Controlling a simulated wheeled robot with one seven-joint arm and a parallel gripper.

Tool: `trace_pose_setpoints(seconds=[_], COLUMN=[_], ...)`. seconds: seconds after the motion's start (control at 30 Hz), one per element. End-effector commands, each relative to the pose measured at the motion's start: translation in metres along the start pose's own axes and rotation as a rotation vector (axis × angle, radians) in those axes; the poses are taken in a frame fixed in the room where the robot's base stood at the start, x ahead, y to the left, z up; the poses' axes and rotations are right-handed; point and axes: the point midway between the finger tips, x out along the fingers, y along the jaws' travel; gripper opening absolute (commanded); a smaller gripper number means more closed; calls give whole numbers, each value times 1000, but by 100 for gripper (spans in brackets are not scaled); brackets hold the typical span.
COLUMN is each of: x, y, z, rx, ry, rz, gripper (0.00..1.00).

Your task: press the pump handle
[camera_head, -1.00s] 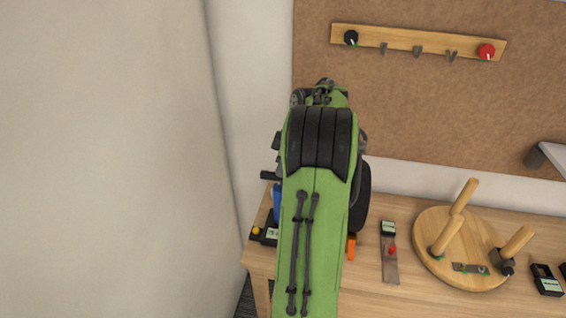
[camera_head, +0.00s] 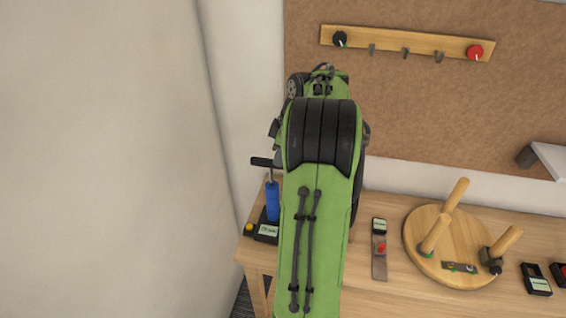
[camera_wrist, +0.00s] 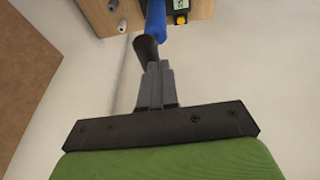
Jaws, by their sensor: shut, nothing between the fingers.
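The pump has an upright blue body (camera_head: 272,200) and a black crosswise handle (camera_head: 262,162) on top, at the table's left end. My green arm covers part of its right side in the head view. In the wrist view the black handle (camera_wrist: 147,48) and blue body (camera_wrist: 156,18) are at the top, just beyond my fingertips. My gripper (camera_wrist: 158,68) is shut and empty, its grey fingers together. Its tips look very close to the handle; I cannot tell whether they touch. My arm mostly hides the gripper in the head view.
The pump's base has a small display (camera_head: 267,231) and a yellow button (camera_head: 249,227). Right of my arm are a metal strip with a red knob (camera_head: 381,248) and a round wooden stool top (camera_head: 420,255) with upturned legs. A hook rail (camera_head: 390,43) hangs on the brown board.

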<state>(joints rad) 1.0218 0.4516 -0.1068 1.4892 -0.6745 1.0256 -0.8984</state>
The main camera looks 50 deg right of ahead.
Motion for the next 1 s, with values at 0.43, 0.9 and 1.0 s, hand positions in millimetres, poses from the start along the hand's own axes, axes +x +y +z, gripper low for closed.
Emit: trace_pose_setpoints(seconds=[0.43, 0.9, 1.0], x=[-69, -68, -68], y=[0, 0, 0], z=[-2, -2, -2], rx=[-6, -7, -7], ry=[3, 3, 3], rz=[0, 0, 0], gripper=[0, 0, 0])
